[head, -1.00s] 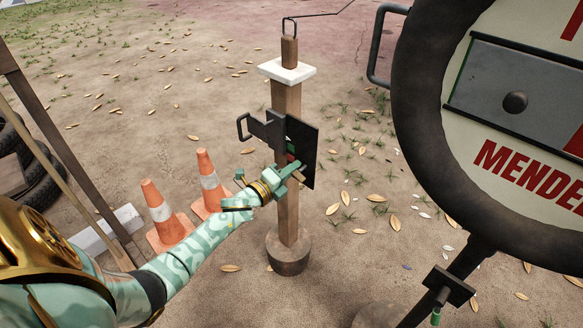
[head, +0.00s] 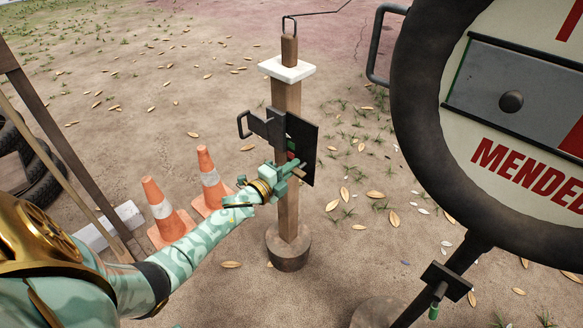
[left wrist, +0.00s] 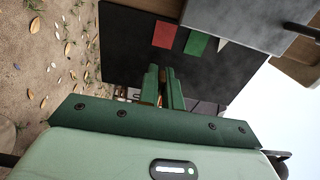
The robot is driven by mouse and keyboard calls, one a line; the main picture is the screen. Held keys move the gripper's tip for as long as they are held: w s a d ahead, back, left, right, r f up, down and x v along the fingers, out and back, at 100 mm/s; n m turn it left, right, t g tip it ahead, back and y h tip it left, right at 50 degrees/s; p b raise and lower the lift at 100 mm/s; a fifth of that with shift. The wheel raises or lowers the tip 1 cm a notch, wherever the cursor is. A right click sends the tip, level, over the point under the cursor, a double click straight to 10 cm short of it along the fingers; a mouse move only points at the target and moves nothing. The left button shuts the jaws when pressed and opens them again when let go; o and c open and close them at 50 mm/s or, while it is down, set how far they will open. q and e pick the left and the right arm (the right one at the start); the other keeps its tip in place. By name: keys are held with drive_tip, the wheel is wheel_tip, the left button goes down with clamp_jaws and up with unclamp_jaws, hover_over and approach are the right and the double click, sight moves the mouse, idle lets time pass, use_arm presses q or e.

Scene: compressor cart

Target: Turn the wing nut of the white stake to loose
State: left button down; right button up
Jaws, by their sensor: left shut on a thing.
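The white stake is a wooden post (head: 287,215) with a white square cap (head: 287,69) and a round foot. A dark clamp with a handle (head: 263,126) and a black plate (head: 306,140) are fixed to it. The plate carries a red patch (left wrist: 164,35) and a green patch (left wrist: 198,43) with a pale pointed mark (left wrist: 223,44) beside them. My left gripper (head: 293,169) is at the lower part of the plate, shut on the wing nut. The fingers (left wrist: 165,88) mostly hide the nut; a small brassy bit (head: 300,174) shows at their tips. My right gripper is out of view.
Two orange cones (head: 164,212) stand left of the post, close by my left forearm. A large round sign (head: 417,125) on a dark stand fills the right side. Tyres (head: 42,188) and wooden bars are at the left. Leafy open ground lies behind the post.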

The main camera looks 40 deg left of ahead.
use_arm(q)
drive_tip(key=shift+a, duration=0.1)
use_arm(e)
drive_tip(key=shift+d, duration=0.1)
use_arm(q)
drive_tip(key=c, duration=1.6)
unclamp_jaws()
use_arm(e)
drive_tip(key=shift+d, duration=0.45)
